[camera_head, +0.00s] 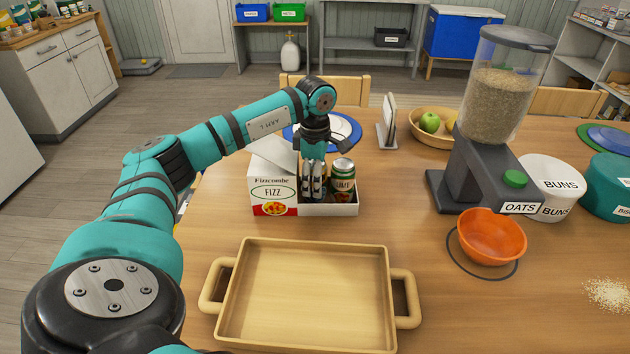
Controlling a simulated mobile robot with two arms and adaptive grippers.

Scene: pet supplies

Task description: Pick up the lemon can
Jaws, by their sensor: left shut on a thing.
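An open white carton (273,195) marked "Fizzcombe FIZZ" stands on the wooden table, with its lid flap raised at the left. A green can (343,180) with a silver top stands in its right part; its label is too small to read surely. My left gripper (313,188) points straight down into the carton, just left of this can. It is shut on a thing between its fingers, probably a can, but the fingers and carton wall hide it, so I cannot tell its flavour. My right gripper is not in view.
A wooden tray (240,295) with two handles lies empty in front of the carton. To the right stand an oats dispenser (465,165), an orange bowl (491,238) and a white buns tub (551,187). Behind are a blue-rimmed plate (345,131) and a fruit bowl (437,140).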

